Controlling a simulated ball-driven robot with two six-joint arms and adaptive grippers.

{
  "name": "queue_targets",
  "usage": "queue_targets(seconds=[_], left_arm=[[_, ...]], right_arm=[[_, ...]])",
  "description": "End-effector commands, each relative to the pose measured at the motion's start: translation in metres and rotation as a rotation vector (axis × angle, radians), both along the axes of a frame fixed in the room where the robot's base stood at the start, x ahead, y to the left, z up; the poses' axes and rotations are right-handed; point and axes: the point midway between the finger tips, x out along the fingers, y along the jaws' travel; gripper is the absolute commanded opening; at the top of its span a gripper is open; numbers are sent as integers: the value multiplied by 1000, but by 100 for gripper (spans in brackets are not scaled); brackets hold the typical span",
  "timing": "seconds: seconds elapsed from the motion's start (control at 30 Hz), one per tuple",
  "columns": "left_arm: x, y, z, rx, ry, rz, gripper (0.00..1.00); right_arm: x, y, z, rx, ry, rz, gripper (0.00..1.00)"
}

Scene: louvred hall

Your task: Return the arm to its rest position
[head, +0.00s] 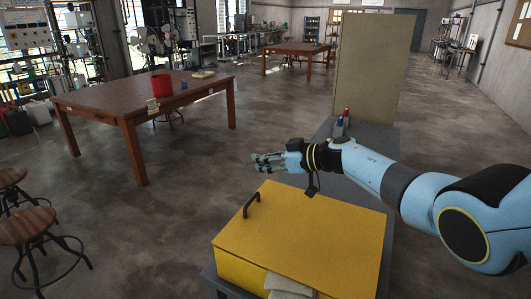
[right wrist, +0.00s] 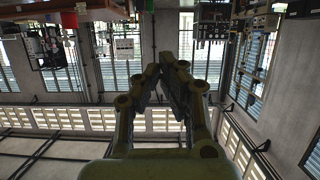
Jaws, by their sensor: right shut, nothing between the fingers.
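My right arm (head: 375,172) is pale blue with black joints and reaches in from the right in the head view. Its right gripper (head: 258,162) points left, above the far edge of a yellow box and apart from it. In the right wrist view the fingertips of the right gripper (right wrist: 166,66) are together with nothing between them. That view is upside down and shows the hall's louvred walls and windows behind the fingers. My left gripper is in neither view.
The yellow box (head: 320,225) with a dark handle (head: 251,204) stands on a grey bench (head: 372,205) below my arm. A tan panel (head: 372,65) rises behind small bottles (head: 340,125). A wooden table (head: 110,98) holds a red container (head: 162,85). Stools (head: 25,225) stand at left; open floor lies between.

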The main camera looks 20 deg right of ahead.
Motion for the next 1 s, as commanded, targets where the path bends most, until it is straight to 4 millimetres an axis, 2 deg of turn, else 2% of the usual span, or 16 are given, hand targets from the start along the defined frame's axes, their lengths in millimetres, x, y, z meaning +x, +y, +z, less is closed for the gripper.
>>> queue_targets(seconds=[0.33, 0.43, 0.57, 0.63, 0.7, 0.77, 0.8, 0.87, 0.9, 0.97, 1.0], left_arm=[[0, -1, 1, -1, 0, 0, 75], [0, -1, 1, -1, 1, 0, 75], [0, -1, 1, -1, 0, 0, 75], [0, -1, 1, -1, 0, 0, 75], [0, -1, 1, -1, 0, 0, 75], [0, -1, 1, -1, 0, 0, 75], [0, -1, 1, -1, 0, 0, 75], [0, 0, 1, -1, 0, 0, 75], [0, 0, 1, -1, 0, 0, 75], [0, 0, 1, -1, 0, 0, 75], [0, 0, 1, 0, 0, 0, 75]], right_arm=[[-7, -5, 12, -2, -3, -3, 0], [-6, -7, 18, -3, -57, -43, 0], [-8, -22, 43, -17, -242, -222, 0], [-19, -41, 60, -30, -338, -383, 0], [-42, -65, 71, -51, -382, -567, 0], [-67, -86, 73, -75, -369, -719, 0], [-88, -98, 71, -94, -334, -813, 0], [-123, -112, 61, -128, -243, -931, 0], [-149, -118, 52, -154, -161, -992, 0], [-190, -120, 36, -192, -15, -1049, 0], [-216, -117, 25, -218, 87, -1063, 0]])
